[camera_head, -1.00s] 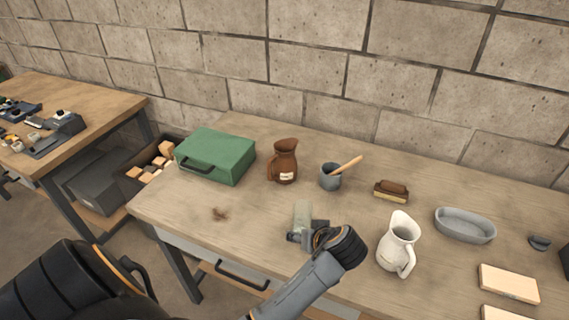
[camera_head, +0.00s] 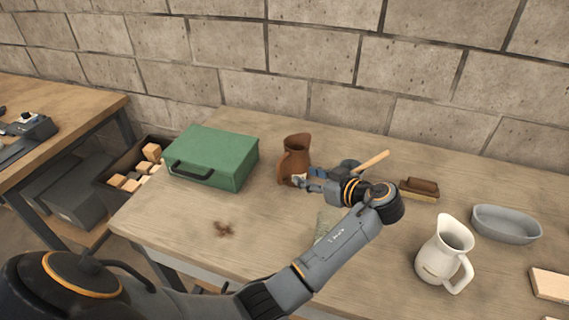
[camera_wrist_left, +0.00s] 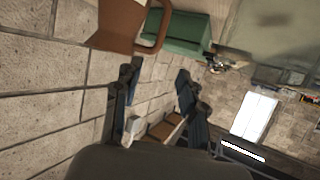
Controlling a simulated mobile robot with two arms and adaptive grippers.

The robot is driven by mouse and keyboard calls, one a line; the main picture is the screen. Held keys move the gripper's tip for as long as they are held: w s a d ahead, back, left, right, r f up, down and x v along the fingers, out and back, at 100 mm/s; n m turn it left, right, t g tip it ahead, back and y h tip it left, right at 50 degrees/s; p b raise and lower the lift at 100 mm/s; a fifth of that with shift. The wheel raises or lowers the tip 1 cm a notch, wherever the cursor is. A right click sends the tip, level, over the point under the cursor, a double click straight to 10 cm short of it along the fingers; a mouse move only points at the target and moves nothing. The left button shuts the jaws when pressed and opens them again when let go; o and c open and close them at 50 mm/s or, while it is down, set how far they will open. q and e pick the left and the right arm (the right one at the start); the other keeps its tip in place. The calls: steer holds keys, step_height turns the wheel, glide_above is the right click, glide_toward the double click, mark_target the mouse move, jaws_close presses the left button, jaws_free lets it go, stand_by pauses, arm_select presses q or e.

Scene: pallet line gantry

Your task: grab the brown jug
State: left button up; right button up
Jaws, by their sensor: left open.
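The brown jug (camera_head: 296,150) stands upright on the workbench, right of the green case. In the head view my left gripper (camera_head: 309,182) is at the jug's lower right side and hides part of its label. The gripper is open, with nothing seen between its fingers. In the left wrist view the open fingers (camera_wrist_left: 158,88) point toward the scene, and the jug (camera_wrist_left: 118,22) with its handle shows at the top edge, beyond the fingertips and partly cut off. Whether a finger touches the jug cannot be told. My right gripper is not in view.
The green case (camera_head: 213,158) is left of the jug. A wooden-handled tool (camera_head: 371,160) rises behind my wrist. A brush (camera_head: 419,189), a white pitcher (camera_head: 441,252) and a grey oval dish (camera_head: 506,224) stand to the right. The bench's front left is clear apart from a dark stain.

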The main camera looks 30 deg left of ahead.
mark_target(279, 167)
arm_select(q)
steer(key=p+x, duration=0.2)
steer(key=x, duration=0.6)
steer(key=shift+a+f+p, duration=0.1)
steer(key=shift+a+p, duration=0.1)
steer(key=shift+p, duration=0.2)
steer(key=p+x, duration=0.2)
steer(key=x, duration=0.2)
steer(key=shift+w+a+f+p, duration=0.15)
steer(key=shift+w+a+p, duration=0.05)
steer(key=shift+a+p, duration=0.15)
steer(key=shift+w+a+f, duration=0.1)
steer(key=shift+a+f, duration=0.15)
steer(key=shift+c, duration=0.6)
steer(key=shift+d, duration=0.1)
jaws_close()
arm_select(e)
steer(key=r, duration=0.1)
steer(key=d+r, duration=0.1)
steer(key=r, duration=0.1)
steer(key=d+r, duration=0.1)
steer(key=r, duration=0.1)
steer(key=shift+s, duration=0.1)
arm_select(q)
steer(key=shift+r, duration=0.15)
